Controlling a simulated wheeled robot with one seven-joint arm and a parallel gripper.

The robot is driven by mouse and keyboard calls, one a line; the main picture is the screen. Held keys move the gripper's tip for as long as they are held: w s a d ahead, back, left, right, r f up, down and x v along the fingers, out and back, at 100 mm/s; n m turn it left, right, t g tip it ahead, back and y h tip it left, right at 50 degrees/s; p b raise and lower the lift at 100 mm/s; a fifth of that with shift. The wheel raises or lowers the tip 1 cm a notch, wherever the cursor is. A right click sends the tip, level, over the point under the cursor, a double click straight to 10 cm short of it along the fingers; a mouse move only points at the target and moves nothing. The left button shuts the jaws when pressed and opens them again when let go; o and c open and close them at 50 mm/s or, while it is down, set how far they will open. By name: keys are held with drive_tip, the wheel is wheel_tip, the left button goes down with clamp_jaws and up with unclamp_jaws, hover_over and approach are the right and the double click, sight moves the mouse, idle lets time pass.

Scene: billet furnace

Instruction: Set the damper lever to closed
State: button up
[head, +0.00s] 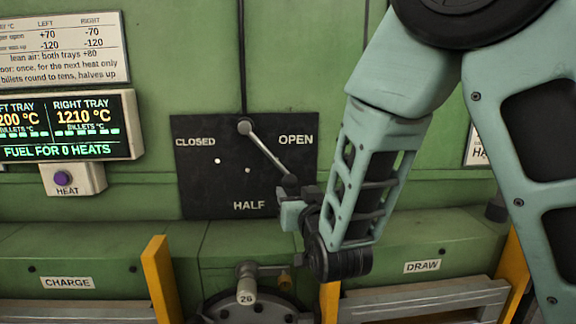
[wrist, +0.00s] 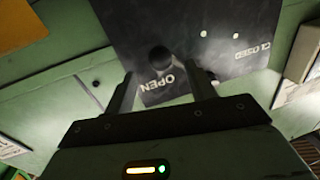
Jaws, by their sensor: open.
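The damper lever (head: 267,153) is a pale rod pivoted at the top of a black plate (head: 205,190) marked CLOSED, OPEN and HALF. It slants down to the right, its dark knob (head: 290,181) lying below the OPEN word, between OPEN and HALF. The CLOSED mark is at the upper left. My gripper (head: 300,196) is at the knob end of the lever. In the wrist view my gripper (wrist: 160,76) is open, and the dark round knob (wrist: 160,57) shows between and just beyond the fingertips. Contact cannot be told.
A display (head: 65,125) and a purple HEAT button (head: 63,178) are to the left. Below are a round hatch with a handle marked 26 (head: 247,290), yellow posts (head: 160,280), and CHARGE and DRAW labels. The plate's left half is clear.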

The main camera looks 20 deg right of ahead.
sight(292, 184)
drive_tip(key=w+p, duration=0.1)
drive_tip(key=w, duration=0.1)
drive_tip(key=w+p, duration=0.1)
drive_tip(key=w, duration=0.2)
drive_tip(key=w+p, duration=0.1)
drive_tip(key=w, duration=0.1)
drive_tip(key=shift+w+d+r, duration=0.15)
drive_tip(key=shift+w+d, duration=0.1)
drive_tip(key=shift+d, duration=0.15)
drive_tip(key=shift+w+f, duration=0.2)
drive_tip(key=shift+w, duration=0.45)
clamp_jaws()
drive_tip(key=shift+f, duration=0.1)
